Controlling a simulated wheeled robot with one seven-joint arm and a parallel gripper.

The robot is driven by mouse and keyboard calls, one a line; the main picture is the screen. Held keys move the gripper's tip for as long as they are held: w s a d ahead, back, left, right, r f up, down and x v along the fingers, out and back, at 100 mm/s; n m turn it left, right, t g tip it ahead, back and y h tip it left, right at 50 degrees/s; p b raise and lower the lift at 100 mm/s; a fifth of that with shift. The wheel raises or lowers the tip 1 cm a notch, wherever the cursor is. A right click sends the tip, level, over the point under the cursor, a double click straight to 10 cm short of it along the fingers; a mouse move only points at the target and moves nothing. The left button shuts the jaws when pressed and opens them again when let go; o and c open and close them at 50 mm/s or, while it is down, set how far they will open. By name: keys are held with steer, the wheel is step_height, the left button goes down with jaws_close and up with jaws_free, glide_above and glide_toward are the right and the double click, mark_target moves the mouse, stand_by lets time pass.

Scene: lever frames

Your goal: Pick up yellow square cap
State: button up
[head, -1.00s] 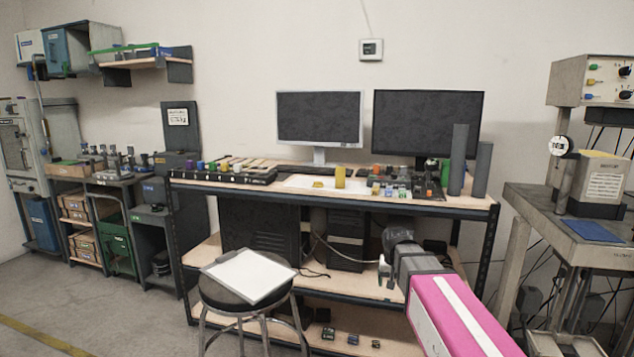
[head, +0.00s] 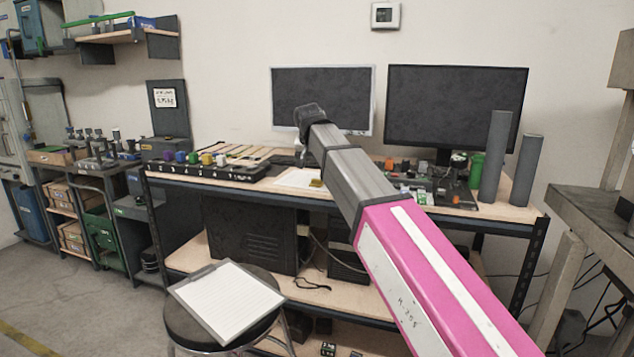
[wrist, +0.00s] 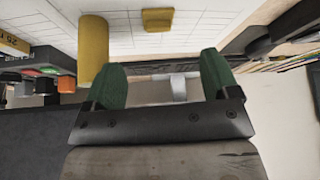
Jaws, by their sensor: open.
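The yellow square cap (wrist: 157,19) lies flat on a white lined sheet at the top of the wrist view. In the head view a small part of it (head: 317,184) shows beside my arm. In the head view my arm hides the fingers.
The white sheet (head: 292,178) lies on the workbench. A black rack with coloured pieces (head: 205,168) is at left. Two monitors (head: 455,110) stand behind, and grey cylinders (head: 494,158) stand at right. A stool with a clipboard (head: 228,300) stands in front.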

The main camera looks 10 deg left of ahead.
mark_target(317, 182)
steer(key=x, duration=0.5)
steer(key=shift+w+f, duration=0.2)
steer(key=shift+w+a+f, duration=0.15)
steer(key=shift+w+f, duration=1.7)
steer(key=c, duration=1)
